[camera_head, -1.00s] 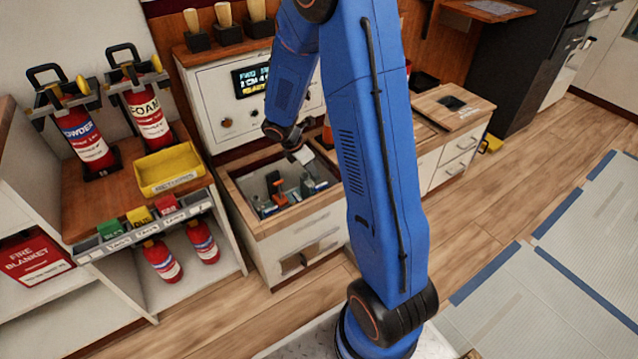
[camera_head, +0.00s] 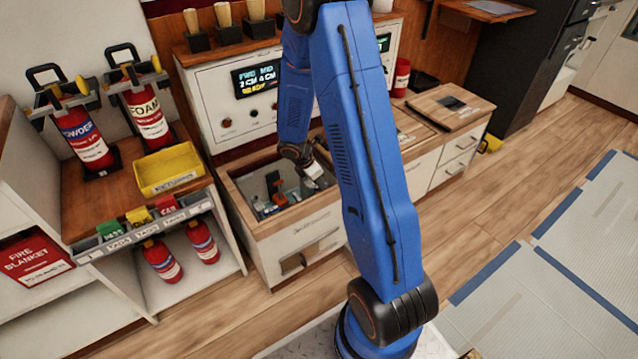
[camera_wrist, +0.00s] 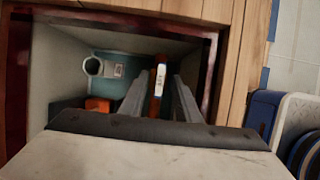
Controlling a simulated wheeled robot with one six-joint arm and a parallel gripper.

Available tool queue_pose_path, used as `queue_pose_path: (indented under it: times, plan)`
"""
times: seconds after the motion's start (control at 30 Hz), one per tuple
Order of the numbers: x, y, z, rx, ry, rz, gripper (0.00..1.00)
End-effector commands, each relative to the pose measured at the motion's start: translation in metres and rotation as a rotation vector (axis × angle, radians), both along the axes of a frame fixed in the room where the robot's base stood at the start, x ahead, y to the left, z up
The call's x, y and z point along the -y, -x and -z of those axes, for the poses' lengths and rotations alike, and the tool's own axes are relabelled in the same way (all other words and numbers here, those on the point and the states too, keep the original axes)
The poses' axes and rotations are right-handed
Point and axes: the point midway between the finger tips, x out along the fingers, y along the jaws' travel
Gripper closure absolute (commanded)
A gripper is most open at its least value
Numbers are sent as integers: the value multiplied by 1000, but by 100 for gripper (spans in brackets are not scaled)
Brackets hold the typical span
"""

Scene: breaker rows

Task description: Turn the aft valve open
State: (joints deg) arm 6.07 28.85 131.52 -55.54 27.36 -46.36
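An open wood-rimmed well (camera_head: 292,217) in the white cabinet holds teal and grey fittings with an orange part (camera_head: 280,200). My gripper (camera_head: 314,171) is over the right part of the well, pointing down. In the wrist view, its two grey fingers (camera_wrist: 160,98) stand apart, with a narrow red-orange piece with a white label (camera_wrist: 160,76) seen between them. I cannot tell whether they touch it. A grey ring-ended fitting (camera_wrist: 93,66) lies to their left, and an orange part (camera_wrist: 98,104) is below it. No label shows which fitting is the aft valve.
A display (camera_head: 256,77) behind the well reads FWD and MID values; my arm hides part of that panel. Brushes stand on the ledge above. A shelf with extinguishers (camera_head: 147,115) and a yellow bin (camera_head: 168,170) is at left. Floor at right is open.

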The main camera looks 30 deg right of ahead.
Motion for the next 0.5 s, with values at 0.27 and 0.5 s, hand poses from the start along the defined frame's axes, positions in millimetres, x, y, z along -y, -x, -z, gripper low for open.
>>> queue_pose_path:
  times: [0.27, 0.5]
  plan:
    - [0, 0, 0, 0, 0, 0, 100]
    - [0, 0, 0, 0, 0, 24, 100]
